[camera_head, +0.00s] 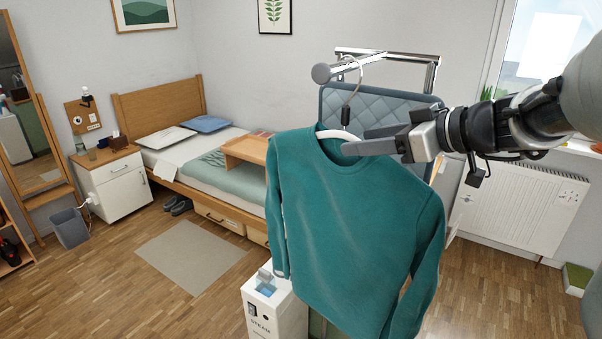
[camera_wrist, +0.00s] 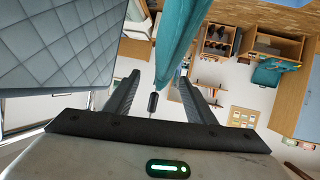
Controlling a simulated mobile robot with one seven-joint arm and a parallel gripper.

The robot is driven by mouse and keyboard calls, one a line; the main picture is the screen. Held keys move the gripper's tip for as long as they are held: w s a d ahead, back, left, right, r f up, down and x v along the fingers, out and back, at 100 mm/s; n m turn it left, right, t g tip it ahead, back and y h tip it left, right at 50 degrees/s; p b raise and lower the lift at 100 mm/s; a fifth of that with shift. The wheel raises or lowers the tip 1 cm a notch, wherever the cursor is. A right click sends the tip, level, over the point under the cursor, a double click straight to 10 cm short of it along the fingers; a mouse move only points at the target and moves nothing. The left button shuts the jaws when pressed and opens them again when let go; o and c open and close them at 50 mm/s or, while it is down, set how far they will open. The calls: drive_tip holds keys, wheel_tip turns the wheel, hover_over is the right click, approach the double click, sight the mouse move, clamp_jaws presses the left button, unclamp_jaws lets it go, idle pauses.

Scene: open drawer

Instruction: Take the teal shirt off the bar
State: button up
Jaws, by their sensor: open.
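The teal shirt (camera_head: 350,220) hangs on a pale hanger (camera_head: 338,134) below the chrome bar (camera_head: 400,55). The hanger's hook (camera_head: 360,72) loops up to the bar, with a black piece (camera_head: 346,115) at its neck. My gripper (camera_head: 352,142) is open at the shirt's collar, beside the hanger's shoulder. In the wrist view the open fingers (camera_wrist: 160,78) stand on either side of the hanger's black neck piece (camera_wrist: 153,102), and the shirt (camera_wrist: 180,42) extends beyond them. I cannot tell whether a finger touches the hanger.
A quilted grey-blue board (camera_head: 375,105) stands right behind the shirt; it fills the left of the wrist view (camera_wrist: 60,50). A white steamer box (camera_head: 272,305) stands below. The bed (camera_head: 200,150) is behind left, a radiator (camera_head: 525,210) right. Floor at front left is free.

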sight(352, 139)
drive_tip(key=x, duration=0.3)
drive_tip(key=shift+w+a, duration=0.25)
drive_tip(key=shift+w, duration=0.05)
drive_tip(key=shift+r, duration=0.1)
clamp_jaws()
drive_tip(key=shift+r, duration=0.1)
